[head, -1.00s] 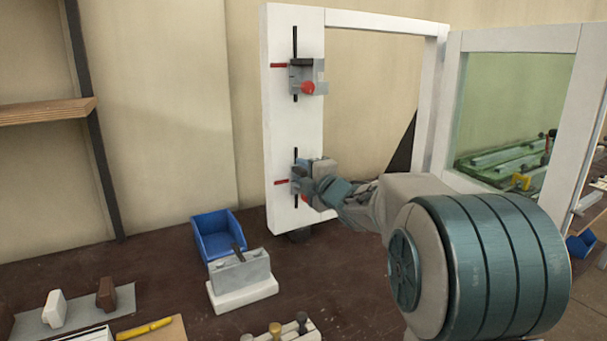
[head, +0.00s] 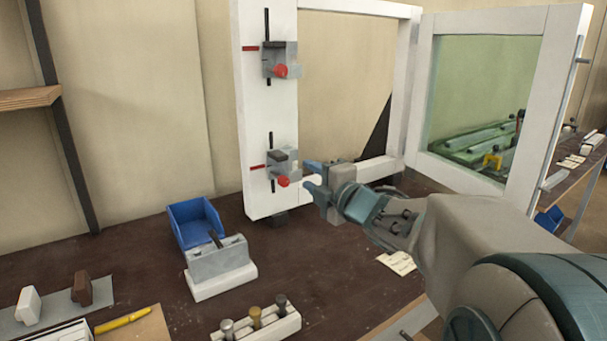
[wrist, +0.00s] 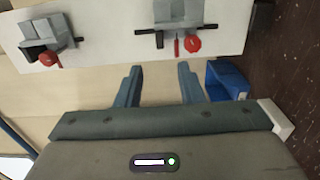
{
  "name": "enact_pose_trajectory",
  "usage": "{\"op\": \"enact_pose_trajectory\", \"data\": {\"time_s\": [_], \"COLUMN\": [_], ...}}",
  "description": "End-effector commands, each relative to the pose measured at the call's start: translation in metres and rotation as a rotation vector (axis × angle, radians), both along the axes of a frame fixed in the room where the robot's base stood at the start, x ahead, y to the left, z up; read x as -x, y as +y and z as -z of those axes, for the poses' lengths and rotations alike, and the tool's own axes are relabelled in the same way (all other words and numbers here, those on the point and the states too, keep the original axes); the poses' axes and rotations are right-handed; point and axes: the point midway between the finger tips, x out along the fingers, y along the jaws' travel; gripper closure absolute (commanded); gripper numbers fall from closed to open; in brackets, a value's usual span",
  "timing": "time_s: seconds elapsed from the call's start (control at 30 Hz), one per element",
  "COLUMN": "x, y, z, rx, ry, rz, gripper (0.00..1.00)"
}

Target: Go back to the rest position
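My gripper (head: 312,179) is just right of the lower clamp (head: 283,166) in the head view, apart from it. In the wrist view my gripper's two blue fingers (wrist: 160,88) are spread with nothing between them. The lower clamp has a grey body and a red knob and sits on the white upright profile (head: 263,120). The upper clamp (head: 281,60), also grey with a red knob, sits above it on the same profile. Both clamps also show in the wrist view, one at the left (wrist: 48,40) and one at the centre (wrist: 176,14).
A blue bin (head: 196,222) and a grey block on a white base (head: 220,270) stand on the dark bench left of my arm. A white rack (head: 256,325) with metal-topped pegs is at the front. A white-framed glass panel (head: 480,90) stands at the right. Bare bench lies below my gripper.

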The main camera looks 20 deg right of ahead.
Motion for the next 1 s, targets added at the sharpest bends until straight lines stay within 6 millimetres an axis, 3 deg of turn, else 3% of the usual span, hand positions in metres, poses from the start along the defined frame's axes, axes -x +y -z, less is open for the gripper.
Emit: {"op": "enact_pose_trajectory", "data": {"time_s": [0.33, 0.57, 0.77, 1.0], "x": [0.000, 0.010, 0.046, 0.119], "y": [-0.002, -0.021, -0.033, -0.016], "z": [-0.004, -0.012, 0.005, 0.037], "rx": [-0.024, -0.258, -0.560, -0.896], "ry": [0.017, 0.195, 0.436, 0.766], "rz": [0.026, 0.263, 0.537, 0.854], "gripper": [0.65, 0.65, 0.65, 0.65]}}
